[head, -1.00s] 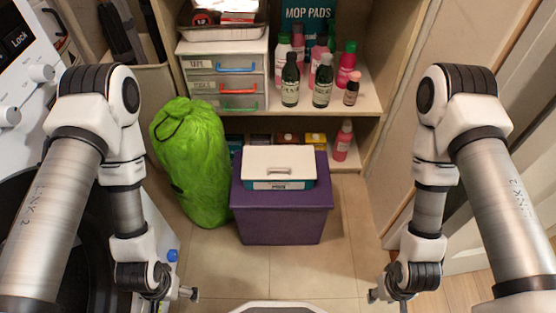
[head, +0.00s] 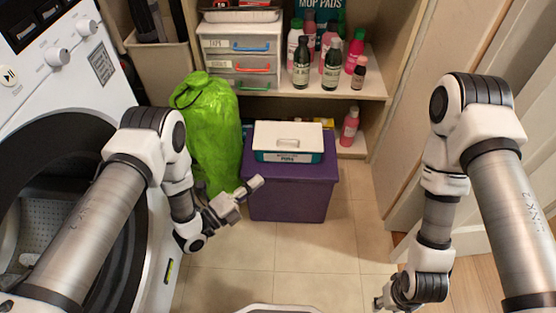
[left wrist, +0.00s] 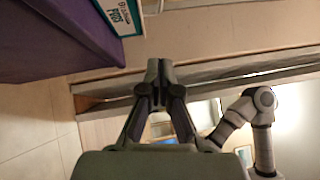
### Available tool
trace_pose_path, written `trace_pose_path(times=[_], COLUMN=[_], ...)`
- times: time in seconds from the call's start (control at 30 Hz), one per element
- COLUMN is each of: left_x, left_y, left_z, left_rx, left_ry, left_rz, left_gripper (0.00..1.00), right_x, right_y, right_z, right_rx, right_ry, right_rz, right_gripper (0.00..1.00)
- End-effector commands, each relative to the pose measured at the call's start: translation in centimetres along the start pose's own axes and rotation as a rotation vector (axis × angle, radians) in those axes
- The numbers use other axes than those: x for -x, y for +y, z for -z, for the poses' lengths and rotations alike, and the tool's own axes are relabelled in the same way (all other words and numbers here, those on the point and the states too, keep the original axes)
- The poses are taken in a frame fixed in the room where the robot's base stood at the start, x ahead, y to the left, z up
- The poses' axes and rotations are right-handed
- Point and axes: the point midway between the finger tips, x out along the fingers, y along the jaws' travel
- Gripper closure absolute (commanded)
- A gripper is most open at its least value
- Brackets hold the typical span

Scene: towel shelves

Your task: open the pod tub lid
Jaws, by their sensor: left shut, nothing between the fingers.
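The pod tub (head: 290,157) is a teal box with a white label on its front, standing on a purple box (head: 290,195). Its white lid (head: 288,135) with a raised handle is closed on top. A corner of the tub shows at the top of the left wrist view (left wrist: 122,14). My left gripper (head: 257,183) is shut and empty, below and in front of the tub's left end, apart from it. Its closed fingers also show in the left wrist view (left wrist: 160,72). My right gripper (head: 380,303) is low at the bottom edge, partly cut off, its fingers unclear.
A green bag (head: 205,130) stands left of the purple box. A shelf (head: 375,88) behind holds bottles and a drawer unit (head: 240,65). A washing machine (head: 115,85) is at the left. The floor (head: 310,255) in front is clear.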

Motion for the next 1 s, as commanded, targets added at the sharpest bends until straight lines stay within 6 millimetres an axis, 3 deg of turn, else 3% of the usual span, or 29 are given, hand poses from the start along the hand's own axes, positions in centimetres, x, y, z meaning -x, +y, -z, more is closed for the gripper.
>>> trace_pose_path(times=[0.17,0.57,0.73,1.0], left_x=[-1.8,-10.2,-12.0,-12.7], left_y=[0.2,0.4,0.4,0.1], left_z=[0.1,0.1,-2.2,-2.9], left_rx=[-0.001,0.0,0.001,0.004], left_ry=[0.002,0.001,-0.003,-0.003], left_rz=[0.001,-0.001,-0.003,-0.006], left_gripper=[1.0,1.0,1.0,1.0], right_x=[-0.9,-4.0,-5.3,-5.4], right_y=[0.0,0.0,0.0,0.0], right_z=[0.0,0.0,0.0,0.0], right_rx=[0.0,0.0,0.0,0.0], right_ry=[0.0,0.0,-0.001,0.0], right_rz=[0.0,0.0,0.0,0.0], right_gripper=[0.6,0.6,0.6,0.6])
